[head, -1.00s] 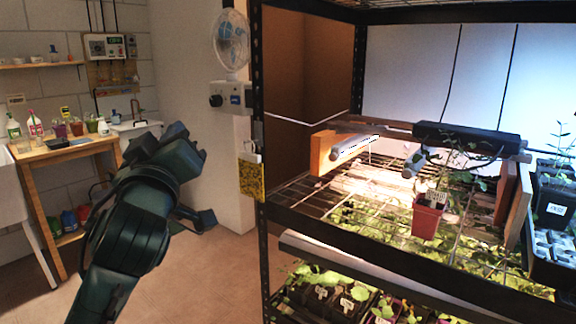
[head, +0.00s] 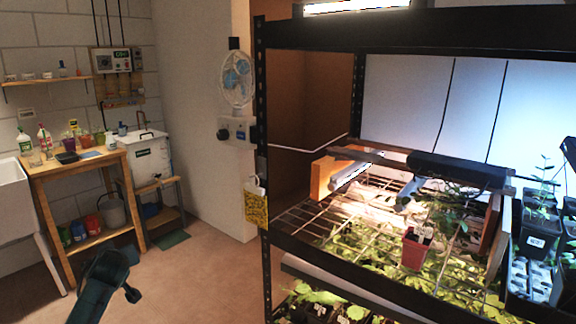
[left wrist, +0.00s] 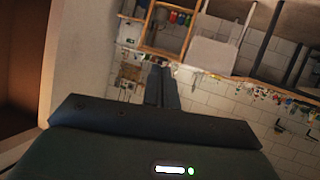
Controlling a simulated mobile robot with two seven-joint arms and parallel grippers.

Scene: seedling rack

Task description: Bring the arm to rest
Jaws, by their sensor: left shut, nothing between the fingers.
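My left arm (head: 98,287) shows low at the left of the head view, over the floor and well apart from the rack. Its gripper cannot be made out clearly there. In the left wrist view my left gripper (left wrist: 162,70) has its two fingers together with nothing between them. It points toward the wall with the wooden bench, and the view is turned over. My right gripper is in neither view.
The black seedling rack (head: 262,190) stands at the right, with a red pot (head: 416,250) on its wire shelf. A yellow sticky card (head: 256,207) hangs on its post. A wooden bench (head: 85,165) stands at the left. The floor (head: 200,280) between is clear.

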